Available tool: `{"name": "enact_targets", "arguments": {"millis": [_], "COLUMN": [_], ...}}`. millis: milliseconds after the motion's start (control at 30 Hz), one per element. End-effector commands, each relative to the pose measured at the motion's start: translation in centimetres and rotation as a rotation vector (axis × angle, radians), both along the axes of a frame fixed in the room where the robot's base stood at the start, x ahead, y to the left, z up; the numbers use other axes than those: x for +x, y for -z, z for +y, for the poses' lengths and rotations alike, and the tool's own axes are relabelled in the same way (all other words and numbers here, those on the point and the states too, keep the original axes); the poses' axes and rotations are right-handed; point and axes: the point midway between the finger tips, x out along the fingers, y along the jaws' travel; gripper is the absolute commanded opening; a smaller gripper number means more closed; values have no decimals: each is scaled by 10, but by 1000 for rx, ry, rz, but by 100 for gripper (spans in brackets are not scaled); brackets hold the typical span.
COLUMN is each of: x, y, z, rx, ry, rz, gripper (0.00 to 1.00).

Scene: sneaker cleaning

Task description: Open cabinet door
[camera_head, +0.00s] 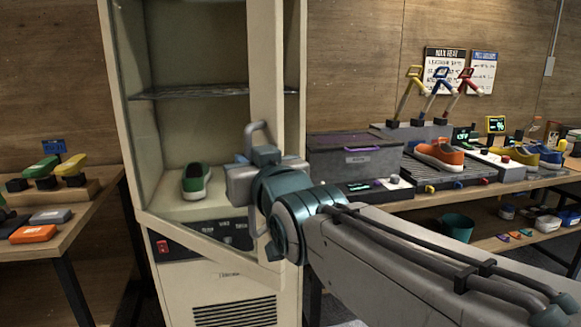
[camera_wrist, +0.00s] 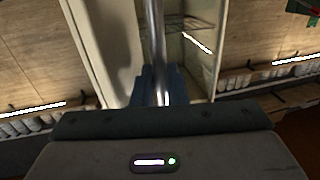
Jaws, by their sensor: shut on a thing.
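The tall cream cabinet (camera_head: 295,60) stands left of centre. Its glazed door (camera_head: 266,60) is partly open. The door's free right edge stands out toward me, and its bottom rail slopes down to the right. My gripper (camera_head: 254,157) is at the grey door handle (camera_head: 259,130) and shut on it; the gripper body hides the handle's lower part. In the wrist view the handle (camera_wrist: 157,45) is a shiny upright bar between the blue fingers of my gripper (camera_wrist: 157,88). A green sneaker (camera_head: 196,181) sits inside on the cabinet floor.
A left table (camera_head: 75,225) holds brushes and an orange block (camera_head: 33,233). A right bench (camera_head: 425,200) holds a grey box (camera_head: 355,160) and an orange sneaker (camera_head: 438,155). A teal bin (camera_head: 458,227) is on the lower shelf. My arm spans the lower right.

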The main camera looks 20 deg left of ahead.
Motion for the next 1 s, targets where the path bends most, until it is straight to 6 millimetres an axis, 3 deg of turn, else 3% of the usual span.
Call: {"name": "enact_targets", "arguments": {"millis": [367, 400, 433, 767, 1000], "x": [4, 4, 4, 5, -6], "y": [-4, -5, -5, -3, -3], "z": [-4, -4, -4, -7, -16], "rx": [4, 5, 5, 3, 4], "ry": [10, 10, 11, 16, 2], "rz": [-8, -9, -9, -5, -6], "gripper": [0, 24, 30, 30, 30]}}
